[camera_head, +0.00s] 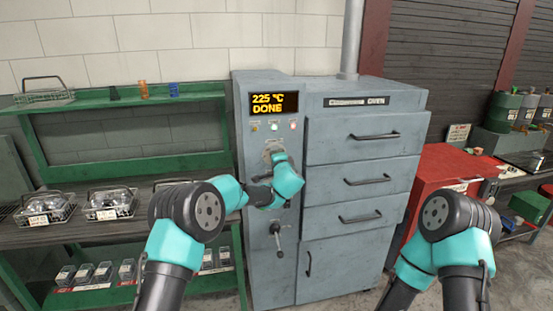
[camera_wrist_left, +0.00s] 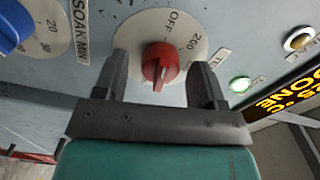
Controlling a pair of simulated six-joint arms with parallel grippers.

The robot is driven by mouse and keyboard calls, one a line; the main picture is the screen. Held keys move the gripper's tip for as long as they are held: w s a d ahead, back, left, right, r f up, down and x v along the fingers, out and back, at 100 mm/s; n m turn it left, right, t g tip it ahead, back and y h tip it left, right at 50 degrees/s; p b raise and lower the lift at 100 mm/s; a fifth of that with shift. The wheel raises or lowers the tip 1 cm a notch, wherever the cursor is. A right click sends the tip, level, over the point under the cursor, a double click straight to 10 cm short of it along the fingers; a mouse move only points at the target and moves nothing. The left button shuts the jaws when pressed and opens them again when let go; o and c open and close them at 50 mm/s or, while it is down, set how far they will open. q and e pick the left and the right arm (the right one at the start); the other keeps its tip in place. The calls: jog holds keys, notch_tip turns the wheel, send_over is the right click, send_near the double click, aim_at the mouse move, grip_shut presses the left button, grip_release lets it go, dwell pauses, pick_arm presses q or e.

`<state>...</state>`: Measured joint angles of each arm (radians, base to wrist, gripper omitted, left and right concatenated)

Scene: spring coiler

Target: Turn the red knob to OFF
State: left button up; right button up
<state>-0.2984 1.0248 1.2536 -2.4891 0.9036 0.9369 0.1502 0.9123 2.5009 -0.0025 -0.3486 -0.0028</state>
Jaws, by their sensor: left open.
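The red knob (camera_wrist_left: 160,64) sits on a round pale dial (camera_wrist_left: 134,38) in the left wrist view. OFF is printed at the dial's top, with 200 to its right. A pale line on the knob points toward the picture's bottom, away from OFF. My left gripper (camera_wrist_left: 161,70) is open, one finger on each side of the knob, with gaps visible. In the head view my left wrist (camera_head: 287,181) is in front of the oven's control column and mostly hides the knob. My right arm (camera_head: 447,216) shows at the right; its gripper cannot be made out.
The oven display (camera_head: 273,104) reads 225 °C DONE. A green lamp (camera_wrist_left: 240,84) is lit near the dial. A blue knob (camera_wrist_left: 12,25) marked SOAK MIN is beside it. A lever (camera_head: 277,235) is lower on the column. Wire baskets (camera_head: 108,204) stand on the left bench.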

pick_arm(q)
jog(key=shift+s, duration=0.1)
jog(key=v, duration=1.7)
jog(key=shift+s, duration=0.1)
jog(key=s+a+f+n+g, duration=0.1)
jog(key=s+a+f+g, duration=0.3)
jog(key=f, duration=0.5)
jog(key=s+a+f+g, duration=0.2)
jog(key=a+f+g, duration=0.35)
jog(key=f, duration=0.45)
jog(key=s+a+f+n+g, duration=0.1)
jog(key=s+a+f+g, duration=0.25)
jog(key=a+f, duration=0.4)
jog(key=s+a+f+n+g+h, duration=0.1)
jog(key=s+a+f+n+h, duration=0.1)
jog(key=s, duration=0.7)
jog(key=s+a+f+n+g+h, duration=0.1)
jog(key=s+a+f+n+h, duration=0.2)
jog(key=s+f+n, duration=0.3)
jog(key=s+a+f+n+g+h, duration=0.1)
jog(key=s+a+f+n, duration=0.3)
jog(key=s+f, duration=0.5)
jog(key=s+n+h, duration=0.1)
jog(key=s, duration=0.3)
jog(key=shift+g+h, duration=0.3)
jog(key=shift+g, duration=0.1)
